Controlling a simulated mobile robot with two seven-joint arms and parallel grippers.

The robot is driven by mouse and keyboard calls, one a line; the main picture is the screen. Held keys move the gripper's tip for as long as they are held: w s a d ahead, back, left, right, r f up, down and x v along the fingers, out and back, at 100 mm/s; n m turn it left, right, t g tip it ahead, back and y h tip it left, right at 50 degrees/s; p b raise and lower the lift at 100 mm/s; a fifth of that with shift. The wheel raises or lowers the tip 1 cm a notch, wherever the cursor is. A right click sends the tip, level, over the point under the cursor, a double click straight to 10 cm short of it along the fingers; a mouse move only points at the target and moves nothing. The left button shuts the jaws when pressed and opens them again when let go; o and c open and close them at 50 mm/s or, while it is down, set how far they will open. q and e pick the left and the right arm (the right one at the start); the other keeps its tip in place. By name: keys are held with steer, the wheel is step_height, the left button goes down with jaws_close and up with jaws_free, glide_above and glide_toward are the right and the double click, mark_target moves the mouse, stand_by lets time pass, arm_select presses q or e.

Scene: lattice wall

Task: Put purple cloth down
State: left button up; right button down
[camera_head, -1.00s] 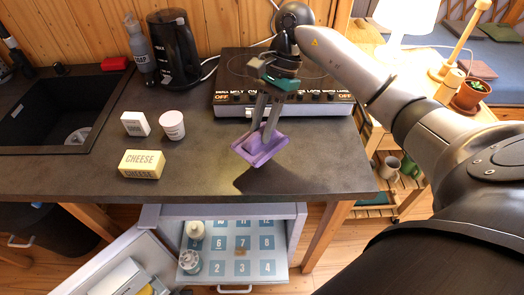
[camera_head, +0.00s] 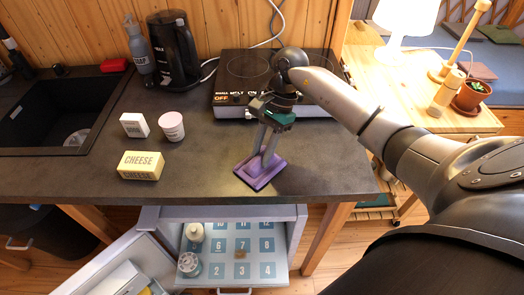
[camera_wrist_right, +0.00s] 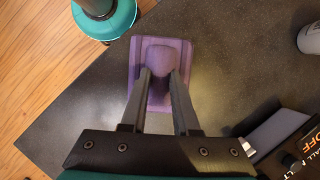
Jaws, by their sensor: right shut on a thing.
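The purple cloth (camera_head: 261,177) is a flat square at the dark worktop near its front edge. It lies at or very close to the surface; I cannot tell if all of it touches. My right gripper (camera_head: 263,160) points down and is shut on the raised middle of the cloth. In the right wrist view, the cloth (camera_wrist_right: 163,58) bulges up between the two fingers (camera_wrist_right: 160,82). My left gripper does not show.
A yellow cheese block (camera_head: 141,165), a white carton (camera_head: 134,125) and a white cup (camera_head: 171,126) stand to the left. The hotplate (camera_head: 232,99) is behind. An open drawer (camera_head: 239,252) sits below. The worktop (camera_head: 205,180) left of the cloth is clear.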

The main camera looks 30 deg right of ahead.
steer(key=c, duration=0.7)
jaws_free()
steer(key=shift+o, duration=0.2)
steer(key=shift+r, duration=0.15)
steer(key=v, duration=1.2)
steer(key=shift+s, duration=0.15)
